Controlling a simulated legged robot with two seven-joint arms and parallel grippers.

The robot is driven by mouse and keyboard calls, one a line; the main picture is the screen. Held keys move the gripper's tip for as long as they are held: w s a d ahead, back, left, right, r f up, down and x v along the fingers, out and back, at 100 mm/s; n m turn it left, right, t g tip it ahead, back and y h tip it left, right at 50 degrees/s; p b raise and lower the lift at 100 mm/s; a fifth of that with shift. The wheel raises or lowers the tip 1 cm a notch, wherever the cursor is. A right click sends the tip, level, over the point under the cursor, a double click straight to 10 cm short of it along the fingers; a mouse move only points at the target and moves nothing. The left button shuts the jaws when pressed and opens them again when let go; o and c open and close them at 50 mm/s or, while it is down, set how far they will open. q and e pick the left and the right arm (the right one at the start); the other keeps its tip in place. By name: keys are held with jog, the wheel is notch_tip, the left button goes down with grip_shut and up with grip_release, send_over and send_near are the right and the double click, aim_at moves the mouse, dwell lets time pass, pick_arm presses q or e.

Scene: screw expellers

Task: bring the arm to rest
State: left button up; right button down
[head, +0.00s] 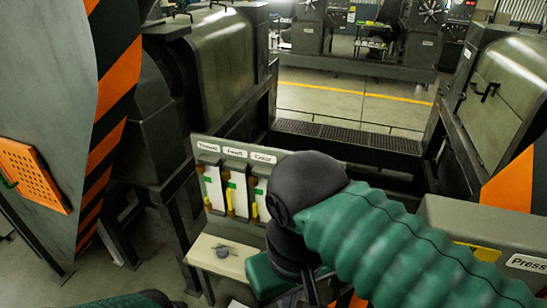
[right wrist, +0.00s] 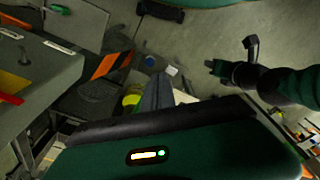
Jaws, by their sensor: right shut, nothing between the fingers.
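My right arm (head: 390,240), a green ribbed sleeve with a black wrist joint, reaches in from the lower right in the head view. It bends downward in front of a labelled panel. My right gripper's fingers show in the right wrist view (right wrist: 157,93), together and empty, pointing away from the green hand body. In the head view the fingertips are hidden below the wrist. A piece of my left arm (head: 125,300) shows at the bottom edge. A dark and green hand, apparently my left gripper (right wrist: 222,70), shows in the right wrist view; its fingers are too small to judge.
The panel (head: 203,147) has several slots with white and yellow parts. A pale shelf (head: 205,262) below it bears a small grey knob (head: 222,251). A grey box marked "Press" (head: 480,222) stands close beside my right arm. Large machines flank both sides; open floor (head: 340,98) lies beyond.

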jog(key=w+d+f+m, duration=0.1)
jog(key=w+d+f, duration=0.25)
jog(key=f, duration=0.35)
jog(key=w+d+f+m, duration=0.1)
jog(key=w+d+f, duration=0.25)
jog(key=f, duration=0.25)
pick_arm(q)
jog(key=shift+s+d+r, duration=0.1)
jog(key=shift+s+d, duration=0.1)
jog(key=shift+d, duration=0.4)
pick_arm(e)
jog(key=s+d+f+m+t, duration=0.1)
jog(key=s+d+f+m, duration=0.1)
jog(key=d+f, duration=1)
jog(key=shift+s+f+m+t, duration=0.3)
jog(key=shift+s+f, duration=0.4)
jog(key=shift+f, duration=0.15)
pick_arm(q)
jog(key=shift+a, duration=0.1)
jog(key=shift+a, duration=0.3)
pick_arm(e)
jog(key=shift+a+r, duration=0.1)
jog(key=shift+a, duration=0.2)
